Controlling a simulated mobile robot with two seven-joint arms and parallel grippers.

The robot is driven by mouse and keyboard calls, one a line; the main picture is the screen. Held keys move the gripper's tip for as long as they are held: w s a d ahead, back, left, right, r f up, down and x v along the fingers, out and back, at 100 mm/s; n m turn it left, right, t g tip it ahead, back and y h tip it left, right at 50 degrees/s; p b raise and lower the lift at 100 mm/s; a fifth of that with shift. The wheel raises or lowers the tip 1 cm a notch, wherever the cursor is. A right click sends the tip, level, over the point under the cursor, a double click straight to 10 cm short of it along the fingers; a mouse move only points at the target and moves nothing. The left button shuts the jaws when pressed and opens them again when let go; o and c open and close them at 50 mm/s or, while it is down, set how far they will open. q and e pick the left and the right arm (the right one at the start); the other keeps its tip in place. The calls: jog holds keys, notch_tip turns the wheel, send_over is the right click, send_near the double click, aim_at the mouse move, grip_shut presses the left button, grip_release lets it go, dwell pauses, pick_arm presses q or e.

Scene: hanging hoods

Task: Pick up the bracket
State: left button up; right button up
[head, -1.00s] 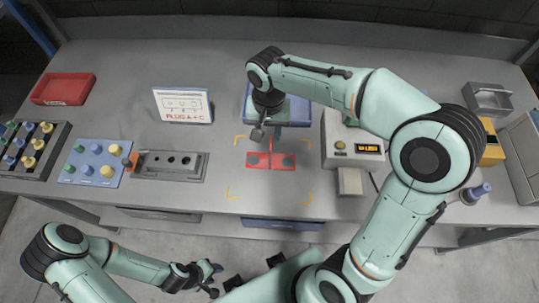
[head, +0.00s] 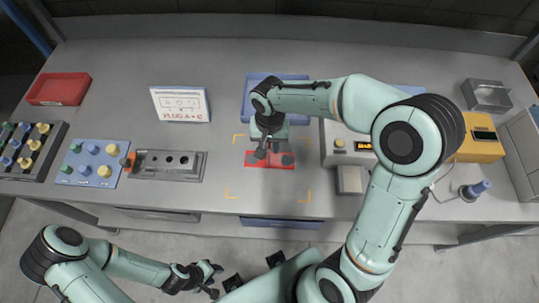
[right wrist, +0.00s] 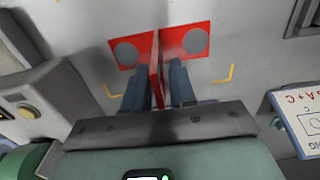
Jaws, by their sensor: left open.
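The bracket (head: 268,162) is red, lying on the grey table inside orange corner marks. In the right wrist view the bracket (right wrist: 184,43) shows two grey round spots and a thin upright fin between them. My right gripper (head: 262,150) points down over the bracket and hides part of it. In the right wrist view its two fingers (right wrist: 158,88) stand either side of the fin, with a little room around it; firm contact is not visible. My left gripper (head: 216,279) is open and empty, low in front of the table.
A blue tray (head: 276,80) lies behind the bracket, partly hidden by my right arm. A white sign (head: 181,104) and a grey socket block (head: 168,165) stand to the left. A grey-white device (head: 345,142) is close on the right.

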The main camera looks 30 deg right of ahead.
grip_shut()
dwell(1.2)
